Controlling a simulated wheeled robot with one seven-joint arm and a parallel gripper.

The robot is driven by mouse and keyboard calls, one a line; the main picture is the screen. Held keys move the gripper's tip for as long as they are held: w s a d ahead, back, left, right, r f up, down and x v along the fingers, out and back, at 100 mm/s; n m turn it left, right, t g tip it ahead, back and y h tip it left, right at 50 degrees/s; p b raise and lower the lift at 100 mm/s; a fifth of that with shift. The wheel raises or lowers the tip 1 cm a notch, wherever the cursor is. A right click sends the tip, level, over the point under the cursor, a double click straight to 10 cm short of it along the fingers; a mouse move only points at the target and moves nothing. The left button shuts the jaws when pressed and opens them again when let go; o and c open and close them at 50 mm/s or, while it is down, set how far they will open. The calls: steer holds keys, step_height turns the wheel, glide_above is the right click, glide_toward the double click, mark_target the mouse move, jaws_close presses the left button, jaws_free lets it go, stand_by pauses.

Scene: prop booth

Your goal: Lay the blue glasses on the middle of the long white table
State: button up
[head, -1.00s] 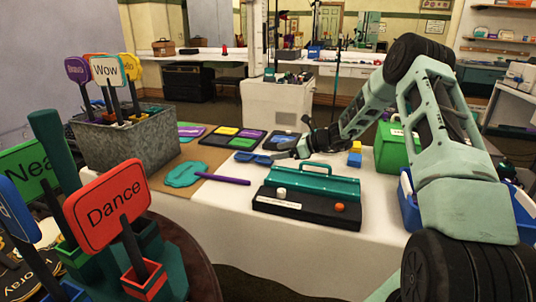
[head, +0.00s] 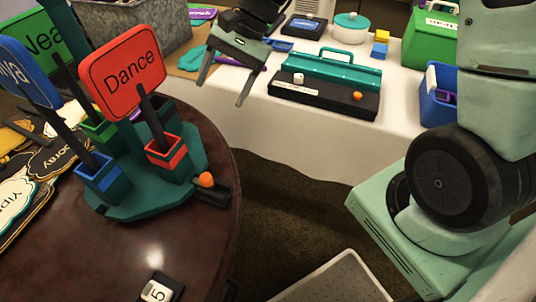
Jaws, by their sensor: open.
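The long white table (head: 400,92) runs across the back of the head view. The blue glasses (head: 281,46) lie on it behind the teal and black case, partly hidden behind my gripper. My gripper (head: 221,95) points down with its two fingers spread and nothing between them.
A round wooden table (head: 215,255) with a sign holder (head: 150,205) stands in the left foreground. A teal lidded pot (head: 350,28), a green box (head: 432,38) and a blue bin (head: 438,105) stand behind and to the right.

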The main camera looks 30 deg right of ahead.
steer(key=s+a+r+n+h, duration=0.1)
steer(key=s+n+h, duration=0.5)
steer(key=s+n, duration=1)
steer(key=s+a, duration=0.1)
steer(key=s, duration=0.4)
steer(key=shift+s+a+t, duration=0.2)
steer(key=shift+s+t, duration=0.2)
